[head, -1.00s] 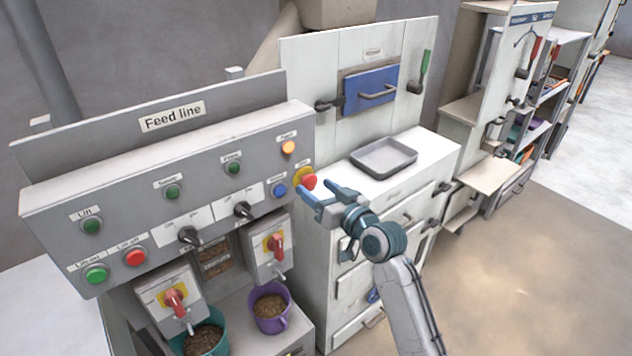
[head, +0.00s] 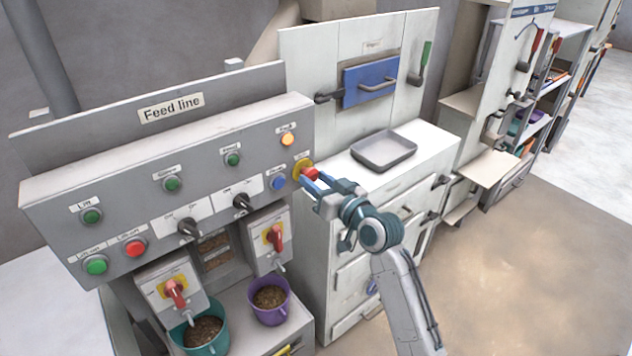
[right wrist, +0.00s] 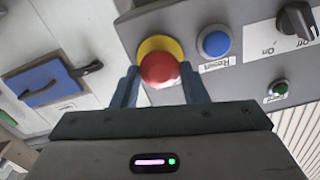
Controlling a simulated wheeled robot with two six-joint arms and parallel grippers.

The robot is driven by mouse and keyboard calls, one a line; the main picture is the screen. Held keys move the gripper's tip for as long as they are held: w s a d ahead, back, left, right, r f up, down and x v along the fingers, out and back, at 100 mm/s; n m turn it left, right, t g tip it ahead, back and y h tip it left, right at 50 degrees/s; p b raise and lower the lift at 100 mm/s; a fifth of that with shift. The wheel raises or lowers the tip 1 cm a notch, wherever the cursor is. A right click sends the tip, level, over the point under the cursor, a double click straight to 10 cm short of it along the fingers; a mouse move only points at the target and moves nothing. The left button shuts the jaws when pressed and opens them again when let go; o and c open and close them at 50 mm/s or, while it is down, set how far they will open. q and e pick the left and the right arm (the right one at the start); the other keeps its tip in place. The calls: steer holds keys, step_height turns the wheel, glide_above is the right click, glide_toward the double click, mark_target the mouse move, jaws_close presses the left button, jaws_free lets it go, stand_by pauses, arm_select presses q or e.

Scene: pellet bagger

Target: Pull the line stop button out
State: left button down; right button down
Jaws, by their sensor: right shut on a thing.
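The line stop button is a red mushroom knob (right wrist: 160,68) on a yellow collar, at the right end of the Feed line panel (head: 235,165). In the head view the red button (head: 311,174) sits between my right gripper's fingers, partly covered by them. My right gripper (head: 310,182) is shut on the button, with one finger on each side of it in the right wrist view. Whether the button is pressed in or out cannot be told. My left gripper is not in view.
A blue button (head: 278,183) sits just left of the stop button, with an orange lamp (head: 288,139) above. Below are red-handled valves and a purple bucket (head: 268,317). A grey tray (head: 410,152) lies on the white cabinet to the right.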

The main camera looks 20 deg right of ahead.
steer(key=shift+f, duration=0.1)
steer(key=c, duration=1)
jaws_free()
steer(key=shift+c, duration=0.2)
steer(key=shift+o, duration=1)
steer(key=shift+s, duration=0.15)
steer(key=shift+s+d, duration=0.1)
steer(key=shift+s+d, duration=0.1)
steer(key=b+v, duration=0.3)
steer(key=v, duration=0.7)
steer(key=shift+s, duration=0.3)
